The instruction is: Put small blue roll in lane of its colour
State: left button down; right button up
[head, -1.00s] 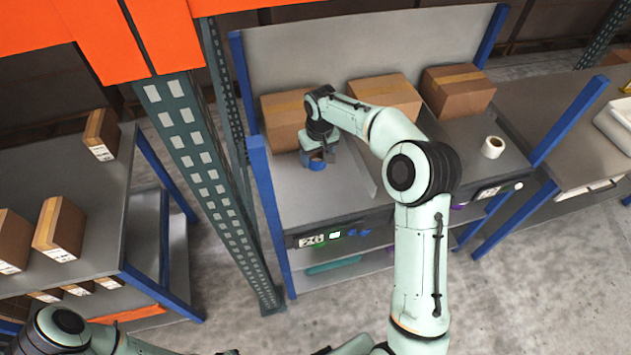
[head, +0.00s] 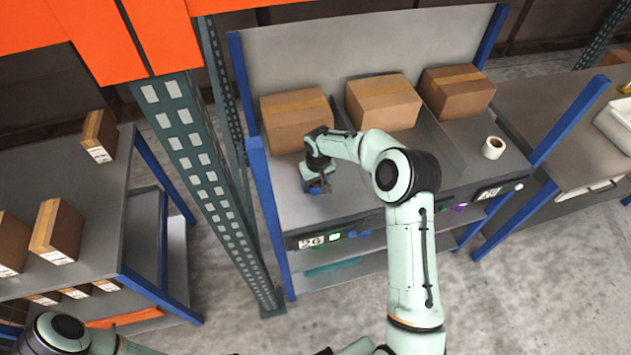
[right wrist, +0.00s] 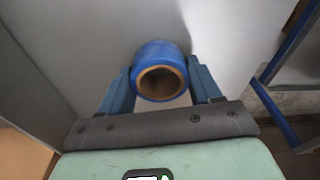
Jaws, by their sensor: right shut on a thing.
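My right gripper (head: 318,186) is shut on the small blue roll, low over the left part of the grey bench (head: 350,193), in front of the left cardboard box. In the right wrist view the blue roll (right wrist: 152,49) sits between the two blue fingers (right wrist: 160,84), its brown core facing the camera. In the head view the gripper mostly hides the roll. I cannot tell whether the roll touches the bench. My left arm shows at the lower left of the head view, but its gripper cannot be made out.
Cardboard boxes (head: 297,118), (head: 383,102), (head: 457,91) stand along the bench's back. A low divider (head: 447,150) runs between the middle and right lanes. A white roll (head: 493,147) stands at right. A rack post (head: 205,165) rises left of the bench.

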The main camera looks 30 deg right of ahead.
aim_at(318, 185)
jog(key=shift+f, duration=0.2)
jog(key=o, duration=1.1)
jog(key=shift+r, duration=0.15)
jog(key=r, duration=0.4)
jog(key=s+r, duration=0.1)
jog(key=r, duration=0.7)
jog(key=shift+s, duration=0.25)
